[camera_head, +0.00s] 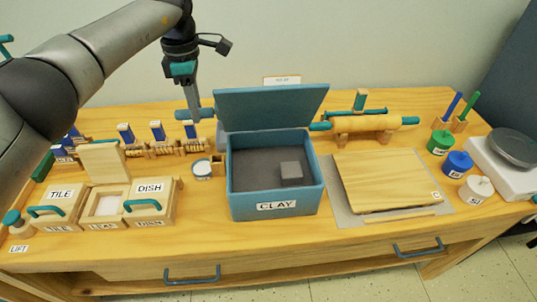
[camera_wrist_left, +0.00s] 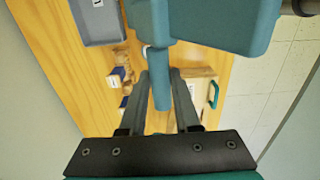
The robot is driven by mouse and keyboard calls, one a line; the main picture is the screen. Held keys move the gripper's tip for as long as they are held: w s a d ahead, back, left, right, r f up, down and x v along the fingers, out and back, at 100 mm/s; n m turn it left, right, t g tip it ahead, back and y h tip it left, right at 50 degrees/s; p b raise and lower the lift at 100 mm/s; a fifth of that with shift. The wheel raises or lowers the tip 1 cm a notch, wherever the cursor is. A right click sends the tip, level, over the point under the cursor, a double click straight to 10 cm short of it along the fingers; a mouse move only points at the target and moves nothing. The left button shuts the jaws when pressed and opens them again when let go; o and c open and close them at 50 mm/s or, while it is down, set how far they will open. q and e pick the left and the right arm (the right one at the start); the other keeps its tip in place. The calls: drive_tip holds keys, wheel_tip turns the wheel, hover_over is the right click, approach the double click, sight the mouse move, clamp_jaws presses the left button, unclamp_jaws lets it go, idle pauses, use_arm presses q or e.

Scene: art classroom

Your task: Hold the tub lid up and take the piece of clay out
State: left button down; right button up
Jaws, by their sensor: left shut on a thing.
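The blue-grey tub (camera_head: 242,209) marked CLAY stands at the middle of the table. Its lid (camera_head: 270,107) is tilted up at the back, and the tub is open. A small grey block of clay (camera_head: 291,171) lies inside on the dark floor, right of centre. My left gripper (camera_head: 203,113) is shut on the teal handle (camera_head: 188,114) at the lid's left side. In the left wrist view the handle (camera_wrist_left: 158,62) sits between the fingertips (camera_wrist_left: 160,80), with the lid (camera_wrist_left: 215,25) above. My right gripper is not in view.
Wooden boxes (camera_head: 165,204) marked TILE and DISH stand to the left, beside a small round tin (camera_head: 202,170). A wooden board (camera_head: 385,180) lies right of the tub, with a rolling pin (camera_head: 370,123) behind. Coloured jars (camera_head: 457,164) and a scale (camera_head: 510,150) stand far right.

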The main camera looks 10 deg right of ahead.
use_arm(q)
drive_tip(key=shift+w+r, duration=0.3)
drive_tip(key=shift+w, duration=0.55)
